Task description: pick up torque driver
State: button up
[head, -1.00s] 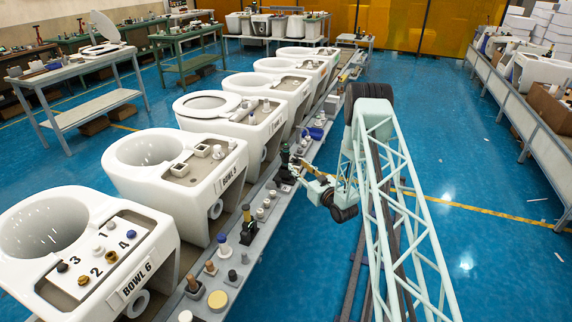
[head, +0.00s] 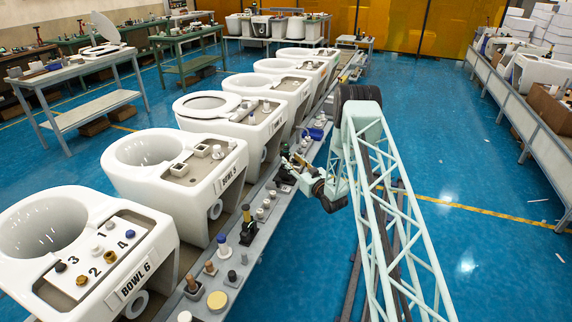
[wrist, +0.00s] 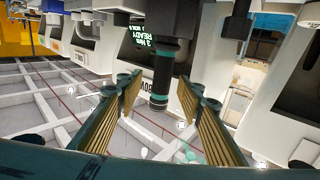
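What looks like the torque driver is a dark upright tool with a green band (head: 285,153), standing on the grey rail shelf beside the bowls in the head view. In the wrist view it is a black cylinder with teal rings (wrist: 162,68), seen between and beyond my fingers. My gripper (wrist: 160,92) is open, its two ribbed fingers apart on either side of the tool's line. No contact shows. In the head view my gripper (head: 296,166) is right beside the tool, partly overlapping it, so the exact gap cannot be told.
White toilet bowls, including Bowl 6 (head: 62,232) and Bowl 5 (head: 190,168), line the left side of the shelf (head: 236,292). A black and yellow tool (head: 248,230) and several small fittings stand nearer on it. Blue floor (head: 470,240) is open on the right.

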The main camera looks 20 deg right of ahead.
aim_at(288, 157)
jog(key=shift+w+a+f+b, duration=0.1)
jog(key=shift+w+a+b, duration=0.1)
jog(key=shift+w, duration=0.65)
jog(key=shift+w+a+b, duration=0.1)
jog(key=shift+w+b, duration=0.05)
jog(key=shift+w, duration=0.7)
jog(key=shift+w+a+f+b, duration=0.1)
jog(key=shift+w+a+b, duration=0.1)
jog(key=shift+w, duration=0.65)
jog(key=shift+c, duration=0.2)
jog(key=shift+r, duration=0.1)
jog(key=c, duration=0.9)
jog(key=shift+c, duration=0.2)
jog(key=shift+r, duration=0.1)
jog(key=shift+d+r+p, duration=0.1)
jog(key=shift+r+p, duration=0.75)
jog(key=shift+r, duration=4.05)
